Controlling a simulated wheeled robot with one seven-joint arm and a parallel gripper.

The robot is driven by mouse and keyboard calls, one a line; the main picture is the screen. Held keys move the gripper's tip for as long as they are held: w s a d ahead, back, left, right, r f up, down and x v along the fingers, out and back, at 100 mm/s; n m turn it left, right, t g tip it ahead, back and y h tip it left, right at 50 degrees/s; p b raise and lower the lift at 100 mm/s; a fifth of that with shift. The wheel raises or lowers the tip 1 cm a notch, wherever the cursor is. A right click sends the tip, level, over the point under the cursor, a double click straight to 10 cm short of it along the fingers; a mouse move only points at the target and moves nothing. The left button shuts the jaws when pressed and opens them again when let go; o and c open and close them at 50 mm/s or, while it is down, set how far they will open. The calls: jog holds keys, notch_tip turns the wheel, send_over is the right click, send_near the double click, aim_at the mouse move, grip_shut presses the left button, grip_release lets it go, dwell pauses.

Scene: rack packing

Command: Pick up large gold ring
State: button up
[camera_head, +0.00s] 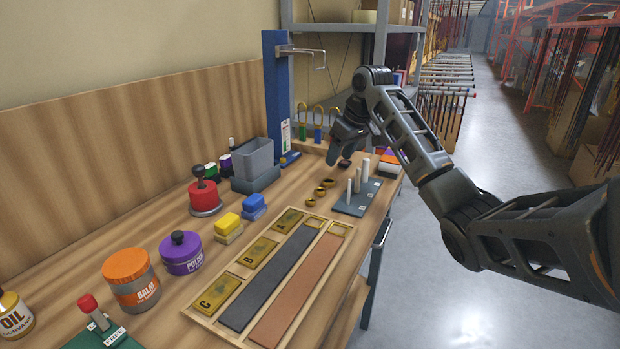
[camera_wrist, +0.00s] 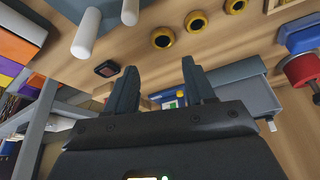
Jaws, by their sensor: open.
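Three gold rings with dark centres lie in a row on the wooden bench. The farthest ring (camera_head: 328,183) looks the largest in the head view; the middle ring (camera_head: 320,191) and nearest ring (camera_head: 311,201) look smaller. In the wrist view, the ring closest to my gripper (camera_wrist: 154,45) lies above the gap between my fingers, with the others (camera_wrist: 188,28) (camera_wrist: 229,10) to its upper right. The sizes look close there. My gripper (camera_head: 334,158) is open and empty, fingers pointing down, above the bench beyond the rings and touching none.
A blue-grey board (camera_head: 347,208) with upright white pegs (camera_head: 365,168) stands right of the rings. A small dark square item (camera_head: 345,164) lies near my gripper. A grey bin (camera_head: 252,158) and a blue post (camera_head: 277,90) stand to the left. A wooden tray (camera_head: 205,318) lies in front.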

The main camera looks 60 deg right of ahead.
jog(key=shift+a+p+x, duration=0.15)
jog(key=shift+p+x, duration=0.05)
jog(key=shift+x, duration=1.8)
jog(key=shift+a+p+x, duration=0.15)
jog(key=shift+p+x, duration=0.05)
jog(key=shift+x, duration=1.8)
jog(key=shift+c, duration=0.4)
jog(key=c, duration=0.7)
jog(key=shift+s, duration=0.1)
jog(key=shift+c, duration=0.2)
